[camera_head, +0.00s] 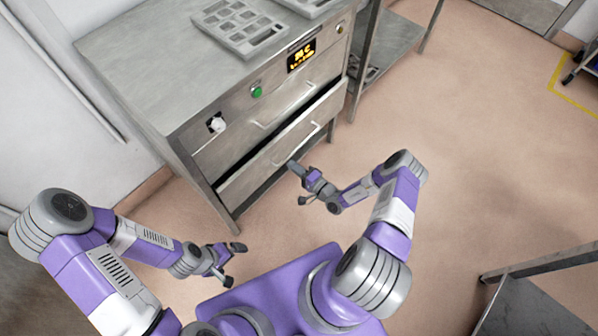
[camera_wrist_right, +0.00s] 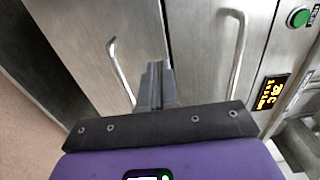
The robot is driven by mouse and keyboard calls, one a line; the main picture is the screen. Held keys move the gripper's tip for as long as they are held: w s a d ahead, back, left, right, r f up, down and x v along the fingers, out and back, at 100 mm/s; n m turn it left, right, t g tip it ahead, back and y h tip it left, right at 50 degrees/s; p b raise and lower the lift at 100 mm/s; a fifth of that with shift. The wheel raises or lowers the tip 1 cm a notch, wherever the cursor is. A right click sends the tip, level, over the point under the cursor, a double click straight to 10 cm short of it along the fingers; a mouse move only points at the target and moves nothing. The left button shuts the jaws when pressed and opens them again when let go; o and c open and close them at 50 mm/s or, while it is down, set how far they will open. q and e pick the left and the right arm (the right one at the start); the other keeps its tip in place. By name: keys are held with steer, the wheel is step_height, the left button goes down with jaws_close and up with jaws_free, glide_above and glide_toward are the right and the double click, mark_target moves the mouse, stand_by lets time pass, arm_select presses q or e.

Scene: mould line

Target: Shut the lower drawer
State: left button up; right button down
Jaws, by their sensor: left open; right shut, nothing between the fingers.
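The lower drawer (camera_head: 270,158) of the steel cabinet stands out a little, with a dark gap along its top edge below the upper drawer (camera_head: 270,110). Its bar handle (camera_head: 298,146) shows in the head view, and its front (camera_wrist_right: 85,45) fills the left of the right wrist view. My right gripper (camera_head: 293,166) is shut and empty, in front of the lower drawer. In the wrist view its fingers (camera_wrist_right: 156,72) point at the drawer front, beside the handle (camera_wrist_right: 121,70); contact cannot be told. My left gripper (camera_head: 238,264) is open and empty, low and away from the cabinet.
A grey mould tray (camera_head: 236,44) lies on the cabinet top. The cabinet front carries a green button (camera_head: 256,91), a lit display (camera_head: 301,56) and a white knob (camera_head: 217,125). A steel table (camera_head: 535,300) stands at the lower right.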

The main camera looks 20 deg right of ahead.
mark_target(271, 149)
steer(key=b+x, duration=0.3)
steer(key=x, duration=0.5)
steer(key=shift+w+a, duration=0.2)
steer(key=shift+w, duration=0.1)
arm_select(q)
step_height(271, 149, down, 3)
steer(key=shift+f, duration=0.15)
